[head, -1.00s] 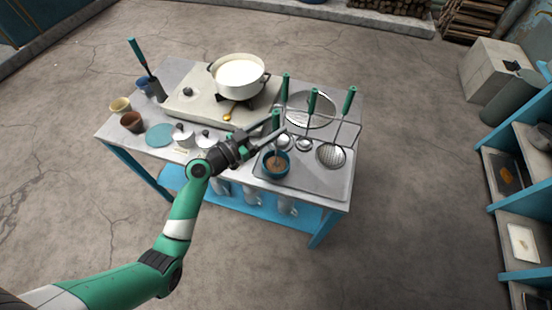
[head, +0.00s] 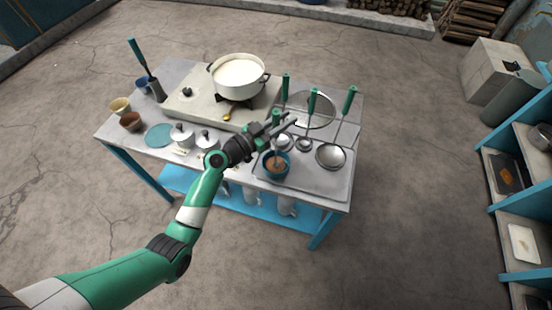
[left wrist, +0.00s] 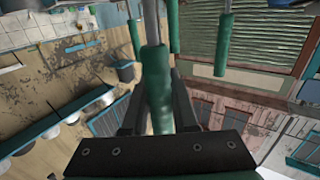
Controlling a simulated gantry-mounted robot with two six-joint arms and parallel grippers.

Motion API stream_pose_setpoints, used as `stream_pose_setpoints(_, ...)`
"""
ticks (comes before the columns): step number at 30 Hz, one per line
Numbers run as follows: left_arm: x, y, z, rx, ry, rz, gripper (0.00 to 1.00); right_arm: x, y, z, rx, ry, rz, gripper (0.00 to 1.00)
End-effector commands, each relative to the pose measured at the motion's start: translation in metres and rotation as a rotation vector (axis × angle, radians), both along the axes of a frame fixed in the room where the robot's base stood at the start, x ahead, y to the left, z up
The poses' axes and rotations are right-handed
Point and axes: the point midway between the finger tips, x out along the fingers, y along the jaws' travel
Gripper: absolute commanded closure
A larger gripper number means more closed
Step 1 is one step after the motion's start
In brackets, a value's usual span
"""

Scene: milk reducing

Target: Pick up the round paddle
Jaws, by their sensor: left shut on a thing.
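My left gripper (head: 287,122) is shut on the green handle (head: 276,118) of an upright utensil, above the front right of the table. The utensil's lower part goes down into a small blue cup (head: 264,166) with brown contents. Its lower end is hidden, so I cannot tell whether it is the round paddle. In the left wrist view the green handle (left wrist: 153,62) stands between the fingers. Other green-handled utensils hang nearby, including one with a wide round head (head: 331,156). My right gripper is not in view.
A white pot of milk (head: 238,72) stands on the stove (head: 187,105) at the back. Other hanging green handles (head: 312,98) and a large round strainer (head: 318,110) are close right and behind the gripper.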

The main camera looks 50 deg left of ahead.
Motion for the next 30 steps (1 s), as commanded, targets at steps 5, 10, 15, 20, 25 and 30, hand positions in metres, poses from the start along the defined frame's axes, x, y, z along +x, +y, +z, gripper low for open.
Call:
stream_pose_setpoints(5,0.000,0.000,0.001,0.000,-0.001,0.000,1.00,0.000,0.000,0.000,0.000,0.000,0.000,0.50)
stream_pose_setpoints(10,0.000,0.000,0.004,0.001,-0.002,0.000,1.00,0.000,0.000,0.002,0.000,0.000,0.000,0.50)
stream_pose_setpoints(15,0.000,0.000,0.023,0.002,-0.004,0.000,1.00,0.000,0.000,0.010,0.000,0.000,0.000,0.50)
stream_pose_setpoints(20,-0.012,0.000,0.051,0.002,-0.004,0.001,1.00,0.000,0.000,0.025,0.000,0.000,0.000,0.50)
stream_pose_setpoints(25,-0.046,-0.001,0.093,0.003,-0.006,0.002,1.00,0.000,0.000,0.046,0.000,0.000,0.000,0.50)
stream_pose_setpoints(30,-0.095,-0.002,0.112,0.002,-0.002,0.005,1.00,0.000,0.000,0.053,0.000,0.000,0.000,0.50)
